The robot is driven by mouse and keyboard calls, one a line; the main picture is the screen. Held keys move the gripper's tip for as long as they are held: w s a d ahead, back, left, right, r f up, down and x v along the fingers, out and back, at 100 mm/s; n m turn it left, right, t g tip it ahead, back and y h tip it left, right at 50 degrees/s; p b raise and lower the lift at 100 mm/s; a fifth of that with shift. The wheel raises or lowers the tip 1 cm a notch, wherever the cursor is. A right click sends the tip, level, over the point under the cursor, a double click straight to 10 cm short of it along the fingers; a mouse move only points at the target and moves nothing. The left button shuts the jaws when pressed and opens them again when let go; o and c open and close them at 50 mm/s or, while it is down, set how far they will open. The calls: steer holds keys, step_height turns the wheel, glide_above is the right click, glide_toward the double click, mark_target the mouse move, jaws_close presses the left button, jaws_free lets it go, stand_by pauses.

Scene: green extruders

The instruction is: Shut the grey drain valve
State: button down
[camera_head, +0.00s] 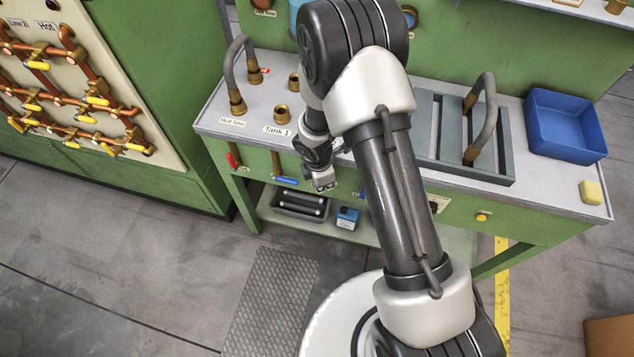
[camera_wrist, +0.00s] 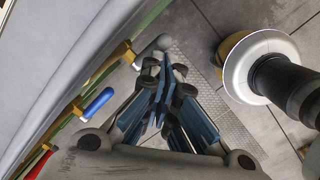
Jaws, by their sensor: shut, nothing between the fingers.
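The grey drain valve shows in the wrist view as a grey lever (camera_wrist: 153,48) on a brass body (camera_wrist: 121,52) at the front of the bench. The lever points away from the bench, up and right in that picture. In the head view I cannot make it out; my arm and gripper cover that stretch of the front. My gripper (camera_wrist: 165,72) is shut and empty, its fingertips beside the grey lever, just below it in the wrist picture. Whether they touch is unclear. In the head view my gripper (camera_head: 324,187) hangs in front of the bench's front panel.
A blue-handled valve (camera_head: 287,181) and a red-handled valve (camera_head: 232,160) are left along the same front; the blue handle (camera_wrist: 98,103) is close to my gripper in the wrist view. A grey tray (camera_head: 300,204) and a blue box (camera_head: 347,218) sit on the lower shelf.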

steer(key=d+f+b, duration=0.1)
steer(key=s+d+f+b, duration=0.1)
steer(key=d, duration=0.1)
steer(key=shift+s+d+f, duration=0.1)
steer(key=shift+d+f, duration=0.05)
stand_by(0.3)
steer(key=shift+w+a+f, duration=0.25)
steer(key=shift+a+f, duration=0.1)
steer(key=shift+a, duration=0.35)
steer(key=s+d+r+p, duration=0.1)
steer(key=s+d+r, duration=0.5)
steer(key=r, duration=0.1)
steer(key=shift+s+d, duration=0.15)
steer(key=shift+d, duration=0.25)
